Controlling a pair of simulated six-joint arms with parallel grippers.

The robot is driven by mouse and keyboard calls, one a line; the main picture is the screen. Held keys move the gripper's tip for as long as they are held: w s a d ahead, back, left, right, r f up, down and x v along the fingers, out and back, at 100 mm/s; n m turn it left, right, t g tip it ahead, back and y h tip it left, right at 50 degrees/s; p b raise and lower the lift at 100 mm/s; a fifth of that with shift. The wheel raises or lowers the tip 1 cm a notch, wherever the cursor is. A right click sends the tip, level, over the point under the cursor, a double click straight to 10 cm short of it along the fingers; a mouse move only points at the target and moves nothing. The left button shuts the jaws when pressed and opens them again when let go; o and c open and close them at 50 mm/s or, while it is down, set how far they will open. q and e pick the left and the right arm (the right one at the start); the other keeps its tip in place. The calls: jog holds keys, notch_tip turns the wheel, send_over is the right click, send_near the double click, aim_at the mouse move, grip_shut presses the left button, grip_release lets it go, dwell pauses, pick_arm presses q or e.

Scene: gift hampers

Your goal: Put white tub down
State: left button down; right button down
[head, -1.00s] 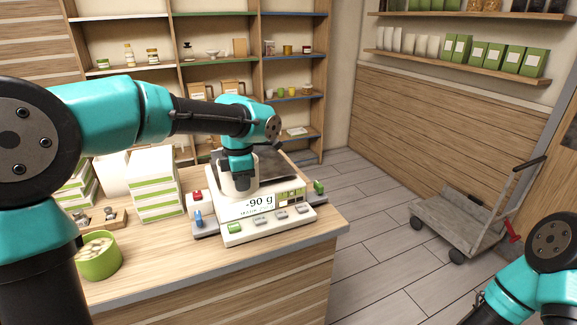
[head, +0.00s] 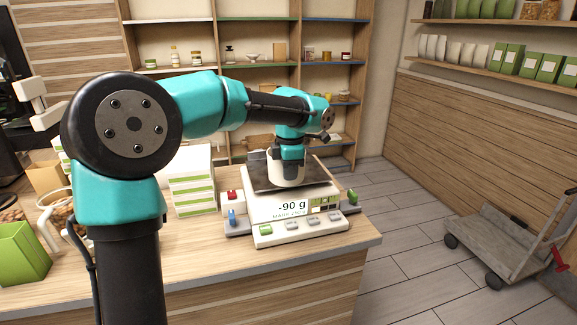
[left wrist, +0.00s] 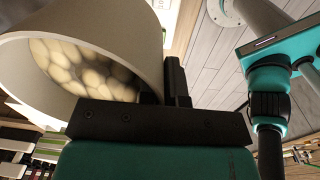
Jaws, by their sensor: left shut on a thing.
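My left gripper (head: 293,152) is shut on the white tub (head: 287,173) and holds it upright over the dark pan (head: 262,177) of the scale (head: 300,224). I cannot tell whether the tub's base touches the pan. The scale's display reads -90 g. In the left wrist view the white tub (left wrist: 150,42) is tilted across the upper left, with several pale round pieces inside, beside the black finger (left wrist: 176,82). My right gripper is not in view.
White boxes with green bands (head: 192,190) stand left of the scale. A green container (head: 20,254) is at the counter's left. Shelves (head: 240,66) stand behind. A trolley (head: 500,243) is on the floor at right. Bare counter (head: 200,258) lies in front.

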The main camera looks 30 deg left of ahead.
pick_arm(q)
jog(key=w+a, duration=0.2)
jog(key=w, duration=0.1)
jog(key=w+a, duration=0.2)
jog(key=w, duration=0.2)
jog(key=w+a+f, duration=0.1)
jog(key=w+a, duration=0.1)
jog(key=w, duration=0.2)
jog(key=shift+w+a+f, duration=0.1)
jog(key=shift+w+a, duration=0.05)
jog(key=shift+a, duration=0.2)
jog(key=shift+f, duration=1.75)
jog(key=shift+f, duration=0.15)
jog(key=c, duration=1.7)
grip_release()
jog(key=o, duration=0.4)
notch_tip(320, 180, up, 12)
jog(key=shift+s+d, duration=0.15)
jog(key=shift+s, duration=0.05)
